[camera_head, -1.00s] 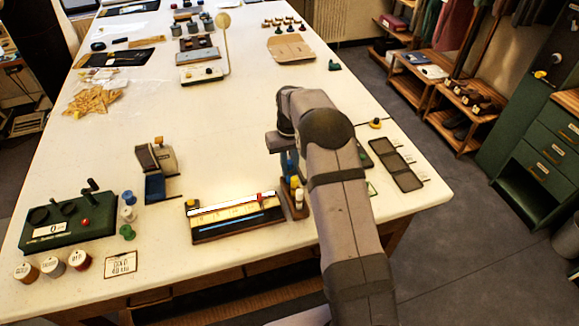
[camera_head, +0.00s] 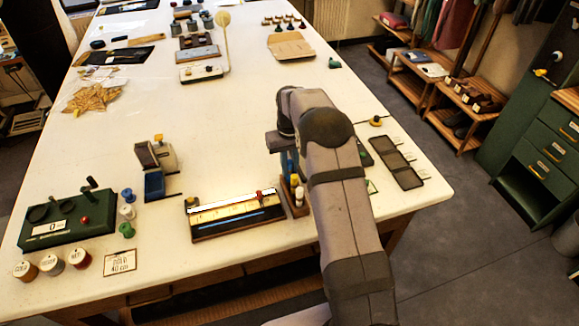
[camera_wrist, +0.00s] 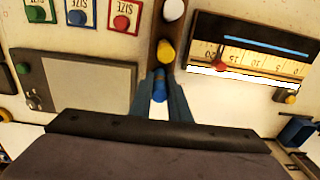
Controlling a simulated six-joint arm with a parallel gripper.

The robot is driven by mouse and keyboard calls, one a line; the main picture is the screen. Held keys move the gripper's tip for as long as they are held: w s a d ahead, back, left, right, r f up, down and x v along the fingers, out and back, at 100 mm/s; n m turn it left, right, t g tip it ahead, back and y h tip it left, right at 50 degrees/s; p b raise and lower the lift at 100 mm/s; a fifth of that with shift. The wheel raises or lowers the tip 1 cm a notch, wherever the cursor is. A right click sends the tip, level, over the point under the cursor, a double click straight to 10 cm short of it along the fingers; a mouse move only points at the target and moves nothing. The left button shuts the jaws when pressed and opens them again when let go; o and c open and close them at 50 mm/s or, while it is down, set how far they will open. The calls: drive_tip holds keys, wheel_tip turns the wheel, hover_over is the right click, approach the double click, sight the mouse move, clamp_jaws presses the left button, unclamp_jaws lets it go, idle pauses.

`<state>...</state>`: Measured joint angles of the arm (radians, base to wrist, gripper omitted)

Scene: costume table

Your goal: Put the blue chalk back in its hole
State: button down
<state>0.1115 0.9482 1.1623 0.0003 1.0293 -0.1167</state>
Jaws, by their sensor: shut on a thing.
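My gripper (camera_wrist: 160,90) is shut on the blue chalk (camera_wrist: 159,85), with one finger on each side of it. The wooden chalk block (camera_wrist: 155,30) runs away from the fingertips in the wrist view. A yellow chalk (camera_wrist: 165,52) and a white chalk (camera_wrist: 173,10) stand in it, with the yellow one nearest the blue. The blue chalk is over or at the block's near end. I cannot tell whether its lower end is in a hole. In the head view the yellow chalk (camera_head: 294,181) and white chalk (camera_head: 299,195) show beside my arm, which partly hides the block.
A ruler tray (camera_head: 235,228) with a red slider lies left of the block. A dark flat case (camera_head: 397,168) lies to the right. In the wrist view a grey panel (camera_wrist: 85,85) and size cards (camera_wrist: 80,12) lie close by. The table's middle is clear.

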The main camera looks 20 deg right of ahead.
drive_tip(key=shift+f+b, duration=0.3)
drive_tip(key=shift+f, duration=0.25)
idle(0.4)
drive_tip(key=c, duration=1.6)
unclamp_jaws()
drive_tip(key=shift+r, duration=0.1)
drive_tip(key=shift+r+p, duration=2.45)
drive_tip(key=shift+r, duration=1)
